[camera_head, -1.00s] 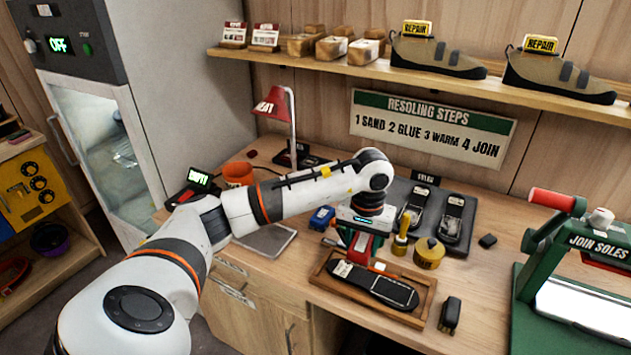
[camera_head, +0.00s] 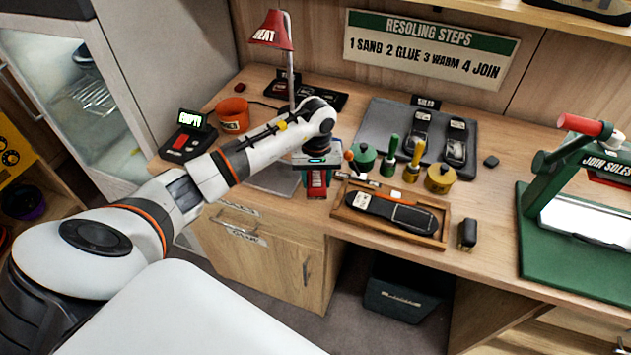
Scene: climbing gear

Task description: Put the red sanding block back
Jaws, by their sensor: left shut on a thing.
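My left gripper (camera_head: 316,186) is shut on the red sanding block (camera_head: 318,180). It holds the block upright, left of the wooden tray and near the front edge of the bench. The gripper body hides the top of the block, and I cannot tell whether its lower end touches the bench. A grey mat (camera_head: 272,181) lies behind and left of the gripper, partly covered by my arm. My right gripper is not in view.
The wooden tray (camera_head: 442,238) holds a dark shoe sole (camera_head: 392,212). Green (camera_head: 363,160) and yellow (camera_head: 440,181) pots stand behind it. A red lamp (camera_head: 271,32), orange cup (camera_head: 232,115) and green press (camera_head: 545,185) flank the work area.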

